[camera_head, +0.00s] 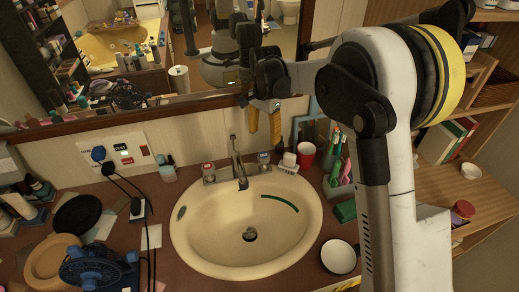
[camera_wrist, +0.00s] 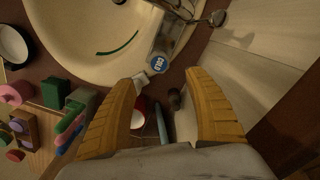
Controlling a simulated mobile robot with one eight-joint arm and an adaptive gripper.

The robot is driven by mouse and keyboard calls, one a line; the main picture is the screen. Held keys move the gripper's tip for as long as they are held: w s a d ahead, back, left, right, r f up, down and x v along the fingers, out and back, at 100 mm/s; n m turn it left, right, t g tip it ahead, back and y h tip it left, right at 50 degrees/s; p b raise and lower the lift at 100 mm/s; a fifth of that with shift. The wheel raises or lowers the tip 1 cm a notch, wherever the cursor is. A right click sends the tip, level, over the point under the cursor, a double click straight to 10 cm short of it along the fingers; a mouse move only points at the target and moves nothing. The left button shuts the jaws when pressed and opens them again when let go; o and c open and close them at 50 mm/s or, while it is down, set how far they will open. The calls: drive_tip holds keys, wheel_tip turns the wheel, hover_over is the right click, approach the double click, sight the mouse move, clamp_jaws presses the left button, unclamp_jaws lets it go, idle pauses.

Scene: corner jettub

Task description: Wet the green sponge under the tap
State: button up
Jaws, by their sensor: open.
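The green sponge (camera_head: 345,211) appears to be the green block on the counter right of the basin. In the wrist view a green block (camera_wrist: 55,92) lies at the left, well away from my fingers. The tap (camera_head: 239,168) stands at the back of the cream basin (camera_head: 188,250), its spout over the bowl. In the wrist view its blue-capped cold handle (camera_wrist: 158,62) is just beyond my fingertips. My gripper (camera_head: 264,124) hangs behind and above the tap, near the wall. Its yellow fingers (camera_wrist: 160,88) are open with nothing held between them.
A red cup (camera_head: 306,154) and a toothbrush holder (camera_head: 338,186) stand behind the sponge. A white bowl (camera_head: 339,257) is in front of it. A dark green strip (camera_head: 280,203) lies in the basin. A blue fan (camera_head: 97,268) and cables crowd the left counter.

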sight(264, 155)
wheel_tip(264, 155, down, 10)
drive_tip(key=b, duration=0.3)
drive_tip(key=shift+s+f+b, duration=0.1)
drive_tip(key=shift+f+b, duration=0.05)
drive_tip(key=shift+b, duration=0.15)
drive_tip(key=c, duration=1.2)
